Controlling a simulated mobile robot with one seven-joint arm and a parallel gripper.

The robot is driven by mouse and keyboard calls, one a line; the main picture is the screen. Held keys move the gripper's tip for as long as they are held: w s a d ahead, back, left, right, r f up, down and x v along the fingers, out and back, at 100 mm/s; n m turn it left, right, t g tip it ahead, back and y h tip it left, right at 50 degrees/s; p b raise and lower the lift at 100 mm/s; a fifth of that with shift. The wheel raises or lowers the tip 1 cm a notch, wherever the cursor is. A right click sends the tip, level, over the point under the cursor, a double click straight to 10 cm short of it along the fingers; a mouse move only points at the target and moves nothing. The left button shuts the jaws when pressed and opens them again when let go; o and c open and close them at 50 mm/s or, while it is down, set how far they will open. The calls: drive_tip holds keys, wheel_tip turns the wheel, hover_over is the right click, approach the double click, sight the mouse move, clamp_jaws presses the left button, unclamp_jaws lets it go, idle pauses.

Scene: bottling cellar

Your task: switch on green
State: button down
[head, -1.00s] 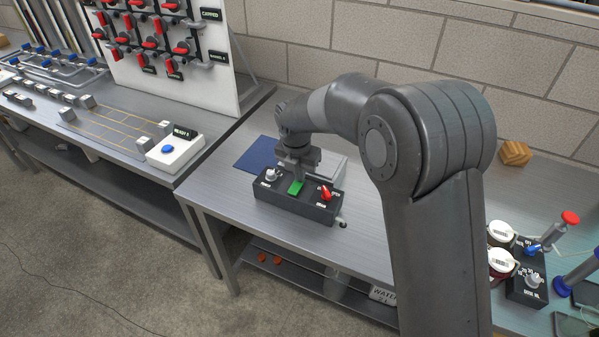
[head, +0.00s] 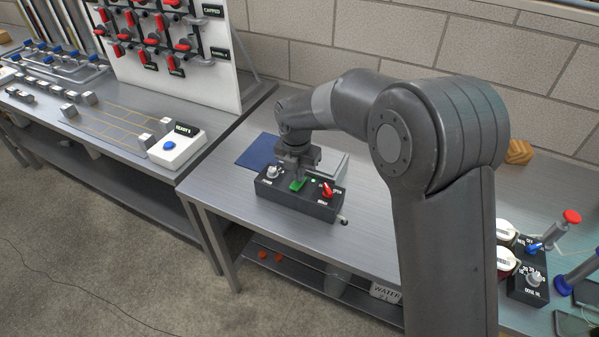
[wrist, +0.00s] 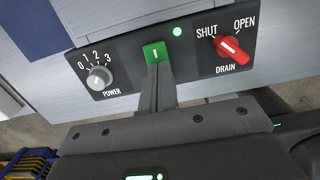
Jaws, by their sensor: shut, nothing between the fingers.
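The green switch (wrist: 155,53) sits in the middle of a black control box (head: 268,195) on the metal bench. It is marked "I" in the wrist view, and it also shows in the head view (head: 298,185). A small round green lamp (wrist: 177,31) beside it is lit. My gripper (wrist: 157,70) is shut and empty, with its fingertips at the near end of the switch, seemingly touching it. The fingers hide part of the switch in both views.
A blue mat (head: 258,150) lies behind the box. Bare bench (head: 370,215) lies to the right.

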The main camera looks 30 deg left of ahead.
wheel_tip(320, 180, up, 14)
drive_tip(key=w, duration=0.2)
idle(0.4)
drive_tip(key=shift+w+f, duration=0.1)
drive_tip(key=s+d+r+m+t, duration=0.1)
drive_tip(key=s+d+r+m, duration=0.15)
drive_tip(key=d+m, duration=0.4)
drive_tip(key=s+d+r+m, duration=0.1)
drive_tip(key=d+r+m, duration=0.3)
drive_tip(key=d, duration=0.6)
drive_tip(key=s+d+r+m+t, duration=0.1)
drive_tip(key=s+d+r+m, duration=0.15)
drive_tip(key=d+m, duration=0.45)
drive_tip(key=s+d+f+m+t, duration=0.1)
drive_tip(key=s+d+f+m, duration=0.1)
drive_tip(key=s+d+m, duration=0.6)
drive_tip(key=s+d+f+m+t, duration=0.1)
drive_tip(key=s+d+f+m, duration=0.1)
drive_tip(key=s+d+m, duration=0.6)
drive_tip(key=d+m, duration=0.2)
drive_tip(key=d, duration=0.1)
drive_tip(key=shift+s+d+f, duration=0.15)
drive_tip(key=shift+s, duration=0.1)
drive_tip(key=shift+m, duration=0.25)
